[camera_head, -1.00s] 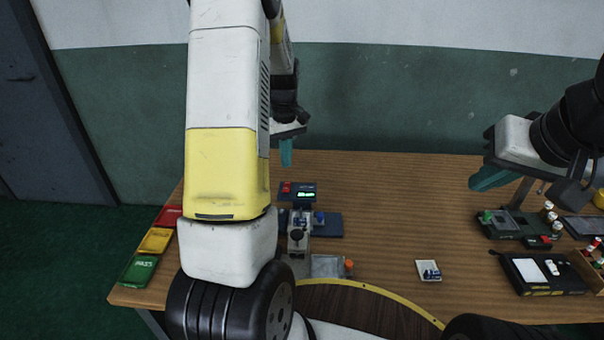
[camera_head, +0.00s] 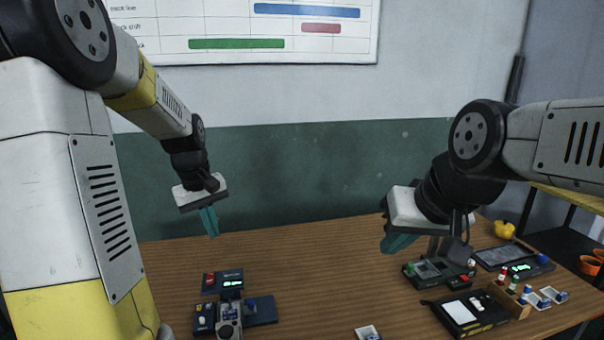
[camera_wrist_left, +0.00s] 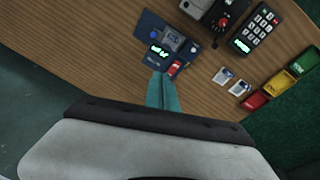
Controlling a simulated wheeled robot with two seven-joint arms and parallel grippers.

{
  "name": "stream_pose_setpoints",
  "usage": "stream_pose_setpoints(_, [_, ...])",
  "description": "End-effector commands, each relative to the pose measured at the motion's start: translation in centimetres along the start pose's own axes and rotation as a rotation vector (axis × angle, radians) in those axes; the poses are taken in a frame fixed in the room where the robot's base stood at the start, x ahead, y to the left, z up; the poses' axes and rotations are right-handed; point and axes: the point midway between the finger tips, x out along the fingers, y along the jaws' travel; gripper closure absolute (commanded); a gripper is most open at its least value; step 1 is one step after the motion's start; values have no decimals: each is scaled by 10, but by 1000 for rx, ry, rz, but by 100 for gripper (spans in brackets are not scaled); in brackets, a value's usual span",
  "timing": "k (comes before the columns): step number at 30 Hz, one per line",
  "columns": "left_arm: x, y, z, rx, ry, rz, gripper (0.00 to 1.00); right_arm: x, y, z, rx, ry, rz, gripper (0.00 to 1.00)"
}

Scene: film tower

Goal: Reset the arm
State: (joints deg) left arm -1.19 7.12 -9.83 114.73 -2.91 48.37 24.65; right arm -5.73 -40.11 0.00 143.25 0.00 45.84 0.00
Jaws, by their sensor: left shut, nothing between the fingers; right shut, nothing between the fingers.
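My left gripper (camera_head: 209,221) hangs above the back left of the wooden table, with its teal fingers shut and empty. The left wrist view shows the same shut fingers (camera_wrist_left: 162,92) pointing towards a dark blue device with a lit green display and a red button (camera_wrist_left: 175,68). My right gripper (camera_head: 392,243) is over the right half of the table, its teal fingers shut and empty. It is apart from the devices below it.
The table (camera_head: 310,275) is bare between the grippers. At left stands the dark blue device (camera_head: 222,282). At right are a green-grey device (camera_head: 438,270), a black board with a white pad (camera_head: 466,310) and small bottles (camera_head: 513,284). A small white tray (camera_head: 367,332) lies in front.

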Motion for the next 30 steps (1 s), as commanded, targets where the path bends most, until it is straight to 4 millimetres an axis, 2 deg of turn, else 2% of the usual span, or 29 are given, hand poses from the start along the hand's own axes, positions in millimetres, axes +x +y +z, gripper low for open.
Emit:
stream_pose_setpoints(1, [-17,3,13,37,21,27,100,0,0,0,0,0,0,100])
stream_pose_setpoints(6, [-58,7,57,178,86,98,100,0,0,0,0,0,0,100])
stream_pose_setpoints(12, [-94,4,111,344,177,164,100,0,0,0,0,0,0,100])
stream_pose_setpoints(15, [-106,1,138,427,226,188,100,0,0,0,0,0,0,100])
stream_pose_setpoints(21, [-116,-8,180,555,307,213,100,0,0,0,0,0,0,100])
stream_pose_setpoints(25, [-117,-11,192,600,335,218,100,0,0,0,0,0,0,100])
stream_pose_setpoints(30, [-117,-12,197,615,344,219,100,0,0,0,0,0,0,100])
